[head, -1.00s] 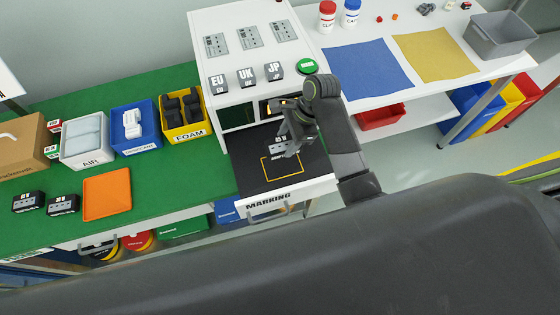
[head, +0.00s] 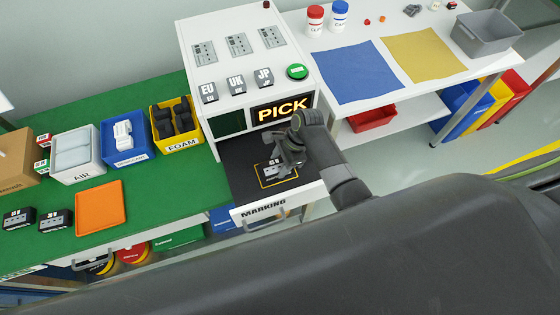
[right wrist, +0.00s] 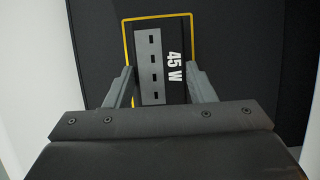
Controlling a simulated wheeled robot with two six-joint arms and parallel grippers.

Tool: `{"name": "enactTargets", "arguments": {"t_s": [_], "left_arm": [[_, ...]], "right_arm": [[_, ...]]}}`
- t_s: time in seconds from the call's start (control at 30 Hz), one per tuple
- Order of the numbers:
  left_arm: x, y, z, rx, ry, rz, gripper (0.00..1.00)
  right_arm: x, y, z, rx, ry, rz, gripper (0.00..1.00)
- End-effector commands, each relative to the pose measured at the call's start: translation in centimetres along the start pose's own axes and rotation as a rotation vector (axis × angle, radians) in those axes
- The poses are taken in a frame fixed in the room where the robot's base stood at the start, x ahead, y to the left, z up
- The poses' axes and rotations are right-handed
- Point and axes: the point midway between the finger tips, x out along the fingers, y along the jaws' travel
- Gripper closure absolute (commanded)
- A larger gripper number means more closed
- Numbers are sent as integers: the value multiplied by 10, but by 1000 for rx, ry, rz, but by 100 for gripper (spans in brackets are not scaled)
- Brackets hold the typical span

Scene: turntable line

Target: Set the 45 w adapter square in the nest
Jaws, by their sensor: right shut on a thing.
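The 45 W adapter (head: 274,169) is a black block with a grey slotted face and white lettering, also clear in the right wrist view (right wrist: 150,65). My right gripper (head: 283,163) is shut on it, one finger on each side. The nest, a yellow square outline (right wrist: 127,42) on the black marking pad, surrounds the adapter's far part in the wrist view. The adapter looks nearly in line with the outline. Its near end and the near side of the outline are hidden by my gripper there. Whether it touches the pad I cannot tell. My left gripper is out of view.
The white marking station (head: 240,60) stands behind the pad, with a lit PICK sign (head: 282,110) and a green button (head: 297,72). Two more adapters (head: 56,220) and an orange tray (head: 99,208) lie on the green bench at left. Foam bin (head: 182,147) stands left of the station.

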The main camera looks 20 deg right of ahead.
Motion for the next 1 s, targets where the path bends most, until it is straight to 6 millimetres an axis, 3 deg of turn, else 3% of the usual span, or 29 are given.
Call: {"name": "enactTargets", "arguments": {"t_s": [0.3,0.33,0.47,0.8,1.0], "left_arm": [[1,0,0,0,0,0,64],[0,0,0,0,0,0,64],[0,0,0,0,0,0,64],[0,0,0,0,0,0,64],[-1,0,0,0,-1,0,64]], "right_arm": [[2,0,-1,-1,0,0,79],[2,0,-1,-1,0,0,47],[2,0,-1,0,0,0,30],[0,0,0,0,0,-1,29],[-22,-1,-1,-1,2,-3,29]]}}
